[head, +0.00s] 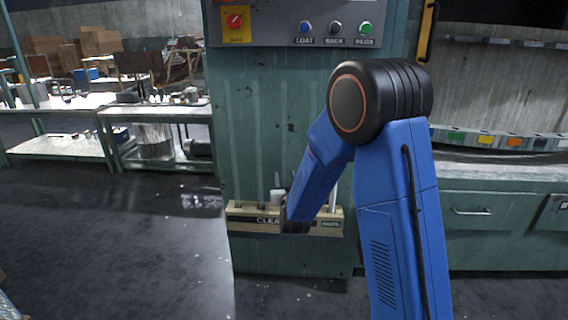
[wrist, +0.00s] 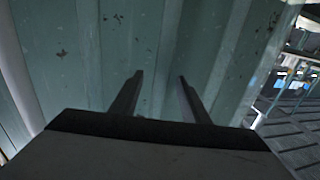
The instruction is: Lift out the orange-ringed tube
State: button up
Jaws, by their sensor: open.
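My gripper (wrist: 160,78) is open in the wrist view, its two dark fingers apart with nothing between them. They point at a ribbed green panel. One pale upright tube (head: 333,199) stands at the rack's right end. I see no orange ring on it. My arm hides the rack's middle, so I cannot tell whether another tube stands there.
The rack is against a green cabinet (head: 250,130), with dark holes at its left and lettering on its front, partly hidden. A control panel (head: 300,22) with a red knob and several buttons is above. A bench (head: 155,112) stands at the left. The floor (head: 130,240) at front left is clear.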

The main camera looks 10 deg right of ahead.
aim_at(283, 170)
jog(key=shift+w+d+f, duration=0.1)
jog(key=shift+w+d, duration=0.05)
jog(key=shift+w, duration=1.35)
jog(key=shift+w+d+f, duration=0.1)
jog(key=shift+w+d, duration=0.05)
jog(key=shift+w, duration=1.3)
grip_shut()
